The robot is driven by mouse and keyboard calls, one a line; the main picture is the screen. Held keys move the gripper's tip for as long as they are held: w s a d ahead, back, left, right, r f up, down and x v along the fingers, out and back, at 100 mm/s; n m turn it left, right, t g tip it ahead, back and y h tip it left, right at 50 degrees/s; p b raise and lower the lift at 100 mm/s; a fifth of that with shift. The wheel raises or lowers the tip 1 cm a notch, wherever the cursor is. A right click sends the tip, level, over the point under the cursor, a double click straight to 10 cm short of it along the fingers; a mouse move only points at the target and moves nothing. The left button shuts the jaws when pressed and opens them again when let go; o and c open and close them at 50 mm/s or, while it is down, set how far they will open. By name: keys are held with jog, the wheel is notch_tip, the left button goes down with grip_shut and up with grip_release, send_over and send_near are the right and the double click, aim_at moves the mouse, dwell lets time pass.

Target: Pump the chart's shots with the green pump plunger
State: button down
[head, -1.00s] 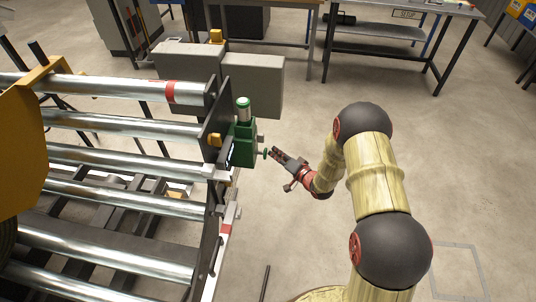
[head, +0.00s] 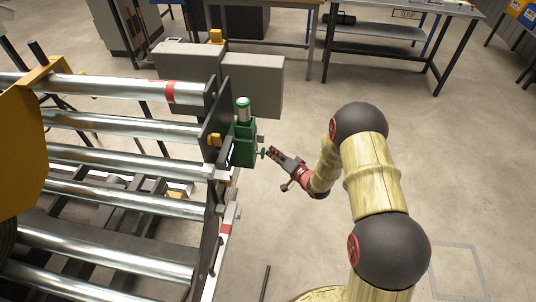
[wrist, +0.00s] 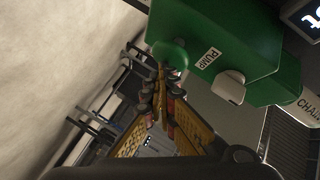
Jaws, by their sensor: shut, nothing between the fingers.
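The green pump (head: 243,143) is a box with a silver-topped cylinder, fixed to the right end of the roller frame. Its round green plunger head (head: 263,153) sticks out to the right on a short stem. In the wrist view the plunger head (wrist: 170,54) is beside the PUMP label (wrist: 209,58) on the green body. My gripper (head: 269,153) is shut and empty, its tips pointing at the plunger head. In the wrist view the closed tips (wrist: 160,72) are at the head's lower edge; whether they touch it I cannot tell. No shot chart is readable.
The roller frame (head: 125,128) fills the left side, with grey boxes (head: 255,83) behind the pump. A white part labelled CHAIN (wrist: 308,107) and a dark sign (wrist: 305,18) are near the pump. Open floor (head: 300,115) lies right of it.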

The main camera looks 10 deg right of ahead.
jog(key=shift+w+a, duration=0.1)
jog(key=shift+a, duration=0.4)
dwell(0.5)
jog(key=shift+d, duration=0.1)
jog(key=shift+s+d, duration=0.3)
jog(key=shift+d, duration=0.5)
jog(key=shift+s+d, duration=0.25)
jog(key=shift+d, duration=0.5)
jog(key=d, duration=0.1)
jog(key=s+d, duration=0.1)
jog(key=d, duration=0.1)
jog(key=d+p, duration=0.1)
jog(key=shift+s+d, duration=0.25)
jog(key=shift+d, duration=0.15)
